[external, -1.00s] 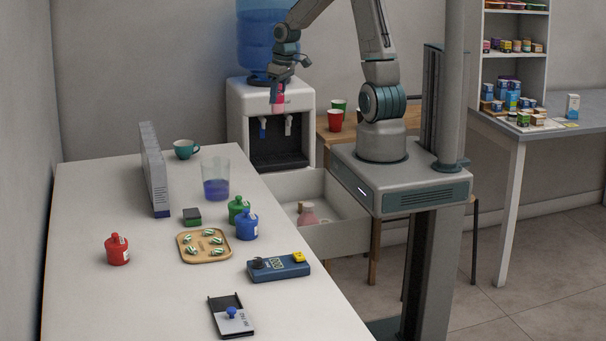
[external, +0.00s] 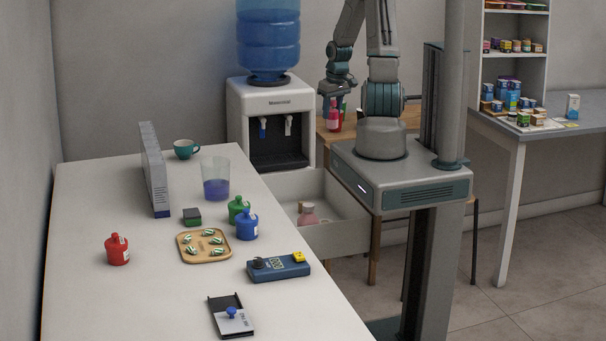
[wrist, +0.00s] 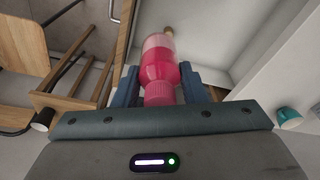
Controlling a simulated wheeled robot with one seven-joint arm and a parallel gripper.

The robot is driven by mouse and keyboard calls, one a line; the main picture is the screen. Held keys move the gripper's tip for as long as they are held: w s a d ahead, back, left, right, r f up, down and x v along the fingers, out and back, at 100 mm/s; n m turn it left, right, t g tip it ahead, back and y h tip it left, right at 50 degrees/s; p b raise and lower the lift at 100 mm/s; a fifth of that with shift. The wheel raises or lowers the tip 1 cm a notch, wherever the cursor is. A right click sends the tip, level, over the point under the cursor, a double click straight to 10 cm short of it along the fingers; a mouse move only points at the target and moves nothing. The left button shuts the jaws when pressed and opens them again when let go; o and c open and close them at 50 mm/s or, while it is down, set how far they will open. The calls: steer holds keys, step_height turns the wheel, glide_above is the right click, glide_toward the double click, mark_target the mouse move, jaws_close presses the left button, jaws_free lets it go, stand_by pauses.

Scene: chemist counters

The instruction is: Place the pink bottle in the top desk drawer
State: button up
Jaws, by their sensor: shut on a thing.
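The pink bottle (external: 333,115) hangs from my gripper (external: 334,100) in the external view, high above the floor and in front of the brown wooden furniture. In the wrist view the bottle (wrist: 159,66) sits between the two blue-grey fingers of my gripper (wrist: 160,90), which are shut on it. Its ribbed pink end is nearest the camera. An open white drawer (external: 345,232) juts from the desk's right side, below and left of my gripper.
The white desk (external: 130,300) carries a red bottle (external: 117,250), green and blue bottles, a tray (external: 205,257), a beaker (external: 215,180), a meter (external: 278,267) and a teal cup (external: 184,149). A water dispenser (external: 270,100) stands behind.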

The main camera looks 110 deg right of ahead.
step_height(320, 180, down, 17)
steer(key=w+f+b, duration=0.7)
steer(key=w+f, duration=0.4)
steer(key=shift+w+d, duration=0.25)
steer(key=shift+w, duration=0.05)
steer(key=shift+f+b, duration=0.15)
steer(key=shift+b, duration=0.15)
steer(key=shift+f+b, duration=0.35)
steer(key=shift+b, duration=0.1)
steer(key=shift+f, duration=0.25)
steer(key=o, duration=1)
steer(key=shift+b, duration=0.35)
steer(key=shift+f, duration=0.1)
